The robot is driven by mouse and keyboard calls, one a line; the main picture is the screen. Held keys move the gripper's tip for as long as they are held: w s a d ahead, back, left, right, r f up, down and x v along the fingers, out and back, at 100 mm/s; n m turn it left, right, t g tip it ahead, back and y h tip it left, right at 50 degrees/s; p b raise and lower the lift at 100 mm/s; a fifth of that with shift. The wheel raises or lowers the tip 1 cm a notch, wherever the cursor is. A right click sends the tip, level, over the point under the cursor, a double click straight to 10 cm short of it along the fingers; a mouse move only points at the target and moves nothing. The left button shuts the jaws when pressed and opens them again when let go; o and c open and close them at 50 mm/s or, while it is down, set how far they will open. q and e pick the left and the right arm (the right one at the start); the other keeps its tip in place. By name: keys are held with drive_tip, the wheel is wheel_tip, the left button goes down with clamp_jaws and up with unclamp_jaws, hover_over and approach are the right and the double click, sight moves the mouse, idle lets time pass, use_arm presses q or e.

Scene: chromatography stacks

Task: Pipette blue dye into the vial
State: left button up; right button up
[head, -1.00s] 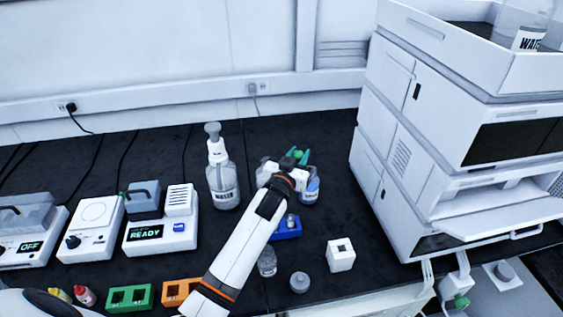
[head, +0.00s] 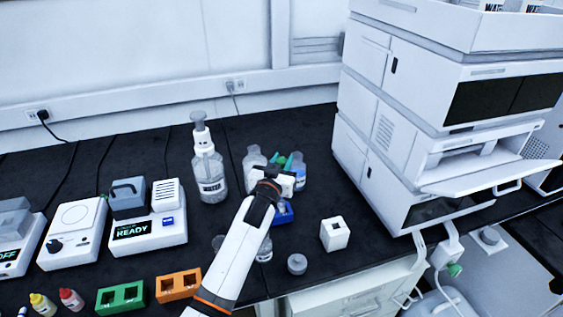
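My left gripper (head: 280,181) is over the black bench, in front of a small group of bottles and just behind the blue rack (head: 284,215). Its fingertips are small and partly hidden, so I cannot tell whether it is open or holds anything. A bottle with a blue label (head: 298,171) stands behind it to the right, with green pieces (head: 284,162) beside it. A small clear vial (head: 264,249) stands just right of my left forearm; another clear vessel is mostly hidden behind the arm. I cannot make out a pipette. My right gripper is not in view.
A wash bottle (head: 209,175) stands left of the gripper. A white cube holder (head: 334,234) and a grey cap (head: 297,264) are to the right. Green (head: 121,298) and orange (head: 179,285) racks lie at the front left. The chromatography stack (head: 410,130) bounds the right.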

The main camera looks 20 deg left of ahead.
use_arm(q)
drive_tip(key=shift+f, duration=0.2)
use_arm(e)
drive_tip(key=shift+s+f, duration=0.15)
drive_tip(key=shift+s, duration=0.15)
use_arm(q)
drive_tip(key=shift+r, duration=0.1)
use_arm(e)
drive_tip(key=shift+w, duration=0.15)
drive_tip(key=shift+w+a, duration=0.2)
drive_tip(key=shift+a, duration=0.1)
use_arm(q)
drive_tip(key=shift+p, duration=0.35)
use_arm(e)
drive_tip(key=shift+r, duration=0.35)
use_arm(q)
clamp_jaws()
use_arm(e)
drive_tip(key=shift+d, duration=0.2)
